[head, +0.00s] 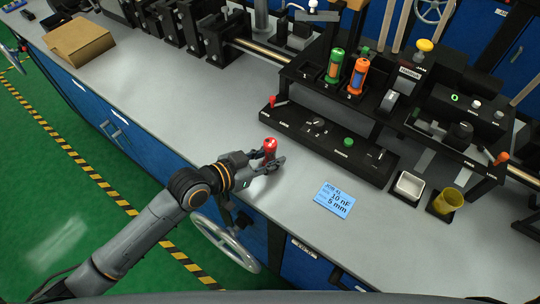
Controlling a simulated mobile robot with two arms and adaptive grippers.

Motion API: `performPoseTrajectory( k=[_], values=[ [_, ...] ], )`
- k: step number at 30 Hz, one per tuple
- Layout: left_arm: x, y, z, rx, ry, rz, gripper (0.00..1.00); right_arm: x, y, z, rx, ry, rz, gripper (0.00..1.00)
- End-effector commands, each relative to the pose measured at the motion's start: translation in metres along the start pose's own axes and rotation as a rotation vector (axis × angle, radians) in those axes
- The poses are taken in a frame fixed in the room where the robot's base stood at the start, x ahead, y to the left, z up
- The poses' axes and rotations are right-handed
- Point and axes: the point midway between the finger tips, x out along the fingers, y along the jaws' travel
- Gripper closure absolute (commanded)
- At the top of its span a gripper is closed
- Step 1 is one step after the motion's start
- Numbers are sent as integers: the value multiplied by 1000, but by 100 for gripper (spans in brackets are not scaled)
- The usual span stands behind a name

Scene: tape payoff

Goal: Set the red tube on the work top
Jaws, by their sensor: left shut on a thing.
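The red tube (269,146) is upright between the fingers of my left gripper (268,162), near the front edge of the grey work top (302,183). My left gripper is shut on it. The fingers hide the tube's lower part, so I cannot tell whether its base touches the work top. My right gripper is not in view.
A black machine holds a green tube (334,66) and an orange-blue tube (357,76). A control panel (330,138) stands behind my left gripper. A blue card (338,198), a white dish (408,186) and a yellow cup (447,201) are to the right. A cardboard box (79,41) sits far left.

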Motion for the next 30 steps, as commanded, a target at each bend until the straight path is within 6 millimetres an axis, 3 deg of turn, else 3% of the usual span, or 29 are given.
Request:
performPoseTrajectory(
  k=[4,5,8,20,30],
  values=[
    [1,0,3,0,1,0,100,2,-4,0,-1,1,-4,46],
    [1,0,3,0,1,0,69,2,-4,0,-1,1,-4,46],
    [1,0,2,0,0,0,50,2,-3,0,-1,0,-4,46],
    [-4,0,0,0,-1,-1,50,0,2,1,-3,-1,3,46],
    [-70,0,2,3,-4,0,50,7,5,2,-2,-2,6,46]
  ],
)
